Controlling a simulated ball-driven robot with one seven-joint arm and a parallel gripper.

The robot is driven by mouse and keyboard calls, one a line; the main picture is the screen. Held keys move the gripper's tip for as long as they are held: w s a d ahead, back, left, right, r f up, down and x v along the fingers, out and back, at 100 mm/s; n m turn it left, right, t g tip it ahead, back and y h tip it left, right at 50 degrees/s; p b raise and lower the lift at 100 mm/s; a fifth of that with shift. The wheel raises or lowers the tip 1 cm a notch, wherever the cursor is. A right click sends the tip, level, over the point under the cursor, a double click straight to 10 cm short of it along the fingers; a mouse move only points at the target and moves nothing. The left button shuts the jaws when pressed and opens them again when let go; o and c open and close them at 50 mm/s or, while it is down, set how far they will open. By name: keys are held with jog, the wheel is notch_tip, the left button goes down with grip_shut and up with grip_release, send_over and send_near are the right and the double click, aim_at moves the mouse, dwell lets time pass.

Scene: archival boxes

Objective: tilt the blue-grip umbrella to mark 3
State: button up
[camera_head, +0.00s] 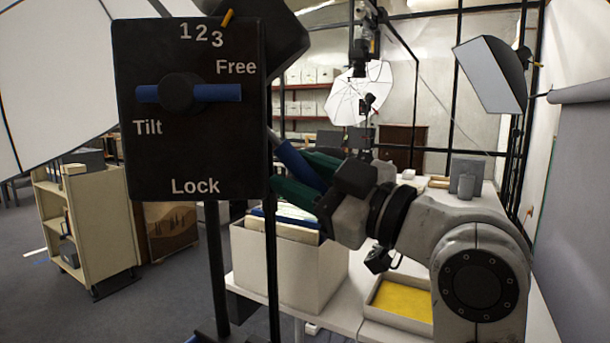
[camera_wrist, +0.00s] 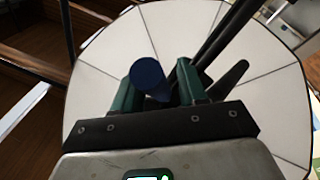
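The blue grip (camera_head: 300,165) slants down toward my gripper (camera_head: 318,178). In the wrist view the blue grip (camera_wrist: 148,74) lies between the two green fingers of my gripper (camera_wrist: 160,88), close to the left one. Whether both fingers press on it I cannot tell. The white umbrella (camera_head: 50,70) fills the upper left; a white umbrella canopy (camera_wrist: 250,80) also spreads behind the fingers. The black panel (camera_head: 190,150) bears marks 1, 2, 3 and the words Free, Tilt and Lock. An orange pointer (camera_head: 228,18) is nearest the 3. The blue knob bar (camera_head: 190,93) lies level, its left end above Tilt.
A white box with folders (camera_head: 285,265) stands on the table below my gripper. A tray with a yellow inside (camera_head: 405,298) lies at right. Dark stand poles (camera_head: 272,270) rise in front of the box. A cart (camera_head: 85,220) stands at left, with open floor beside it.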

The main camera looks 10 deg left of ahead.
jog(key=shift+o, duration=0.6)
jog(key=shift+d, duration=0.15)
jog(key=shift+s+d, duration=0.1)
jog(key=shift+d, duration=0.15)
jog(key=b+v, duration=0.2)
jog(key=v, duration=0.8)
